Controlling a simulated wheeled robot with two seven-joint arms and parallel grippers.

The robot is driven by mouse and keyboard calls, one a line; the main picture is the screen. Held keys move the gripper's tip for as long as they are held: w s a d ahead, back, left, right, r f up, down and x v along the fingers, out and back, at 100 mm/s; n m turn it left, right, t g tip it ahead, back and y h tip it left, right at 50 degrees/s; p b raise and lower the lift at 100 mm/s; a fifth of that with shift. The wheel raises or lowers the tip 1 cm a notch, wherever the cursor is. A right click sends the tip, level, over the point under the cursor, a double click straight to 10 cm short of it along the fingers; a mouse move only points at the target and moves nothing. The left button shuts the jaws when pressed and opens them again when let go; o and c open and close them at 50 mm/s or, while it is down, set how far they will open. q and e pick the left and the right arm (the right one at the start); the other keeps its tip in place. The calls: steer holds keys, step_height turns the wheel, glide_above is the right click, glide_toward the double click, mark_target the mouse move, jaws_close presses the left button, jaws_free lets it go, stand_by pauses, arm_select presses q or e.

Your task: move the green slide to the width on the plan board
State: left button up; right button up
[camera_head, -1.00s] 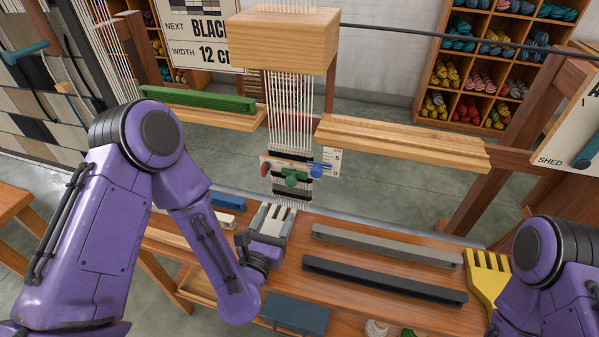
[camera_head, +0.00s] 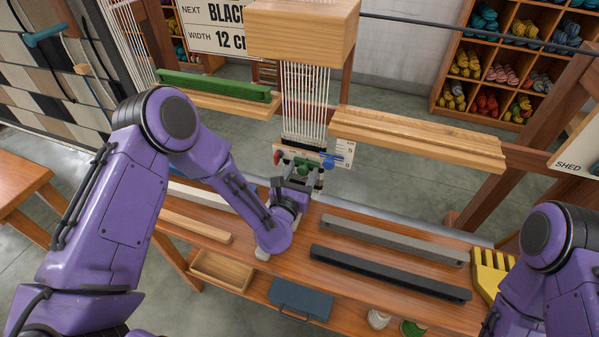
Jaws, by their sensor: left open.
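The green slide (camera_head: 303,166) sits on a pale scale bar (camera_head: 338,152) that crosses the white warp threads (camera_head: 306,105). A red piece (camera_head: 277,157) is to its left and a blue piece (camera_head: 331,161) to its right. My left gripper (camera_head: 299,176) is open right at the green slide, its fingers partly covering it; I cannot tell whether they touch it. The plan board (camera_head: 213,28) at the top left reads "NEXT BLACK" and "WIDTH 12", with its right edge cut off. My right arm shows at the lower right, but its gripper is out of view.
A grey bar (camera_head: 395,240) and a dark bar (camera_head: 390,273) lie on the wooden bench, with a yellow comb (camera_head: 492,272) at their right. A green bar (camera_head: 215,85) lies on the left ledge. A wooden block (camera_head: 303,35) hangs above the threads.

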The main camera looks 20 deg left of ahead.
arm_select(q)
jaws_close()
steer(key=shift+d+f+b, duration=0.2)
steer(key=shift+b, duration=0.2)
steer(key=shift+d+r, duration=0.1)
steer(key=shift+d, duration=0.1)
steer(key=shift+r, duration=0.1)
jaws_free()
steer(key=shift+s, duration=0.1)
